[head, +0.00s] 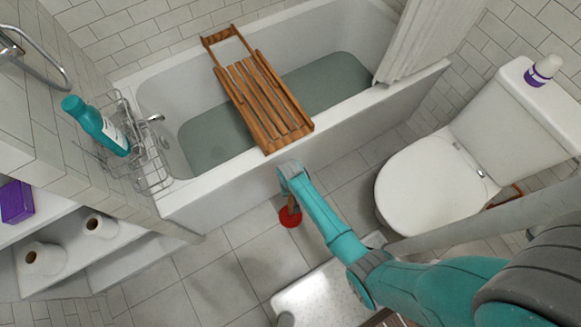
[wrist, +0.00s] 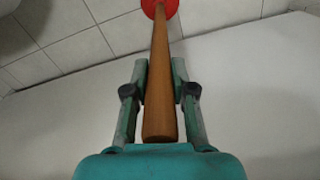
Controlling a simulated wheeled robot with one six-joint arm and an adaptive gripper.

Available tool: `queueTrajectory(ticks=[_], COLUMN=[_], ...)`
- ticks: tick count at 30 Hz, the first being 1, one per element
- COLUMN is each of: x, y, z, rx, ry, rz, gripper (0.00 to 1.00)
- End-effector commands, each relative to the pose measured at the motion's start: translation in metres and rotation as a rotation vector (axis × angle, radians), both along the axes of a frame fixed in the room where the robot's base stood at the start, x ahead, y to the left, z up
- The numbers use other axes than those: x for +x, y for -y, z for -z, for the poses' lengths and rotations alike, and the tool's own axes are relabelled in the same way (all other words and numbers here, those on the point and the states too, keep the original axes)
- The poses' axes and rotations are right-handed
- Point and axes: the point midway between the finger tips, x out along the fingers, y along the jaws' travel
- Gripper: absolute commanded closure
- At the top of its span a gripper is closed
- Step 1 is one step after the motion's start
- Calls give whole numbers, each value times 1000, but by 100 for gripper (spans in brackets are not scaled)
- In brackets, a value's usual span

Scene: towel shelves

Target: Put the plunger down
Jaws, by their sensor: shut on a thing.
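The plunger has a red rubber cup (head: 290,217) and a wooden handle (wrist: 161,90). In the head view it hangs below the end of my arm, cup down, over the tiled floor in front of the bathtub. My gripper (wrist: 160,75) is shut around the handle, one finger on each side, with the handle's end towards the wrist camera. In the wrist view the red cup (wrist: 160,8) is cut off by the top edge. I cannot tell whether the cup touches the floor. In the head view my arm hides the upper handle.
The bathtub (head: 220,186) with a wooden rack (head: 262,90) stands behind the plunger. A toilet (head: 430,185) is on the right. Shelves with paper rolls (head: 42,260) are at left. Floor tiles (head: 220,270) left of the plunger are clear.

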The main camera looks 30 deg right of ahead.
Motion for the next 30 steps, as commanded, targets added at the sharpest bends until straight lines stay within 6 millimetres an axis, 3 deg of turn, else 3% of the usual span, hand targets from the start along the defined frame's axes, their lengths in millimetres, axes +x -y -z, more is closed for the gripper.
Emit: queueTrajectory(ticks=[8, 9, 11, 12, 23, 30], x=[1, 0, 0, 0, -1, 1], y=[0, 0, 0, 0, 0, 0], z=[5, 5, 5, 5, 2, -28], rx=[-1, 0, 0, 0, 0, 0], ry=[2, 1, 1, 1, 0, 3], rz=[0, 0, 0, 0, 0, 0], gripper=[100, 68, 53, 50, 50, 50])
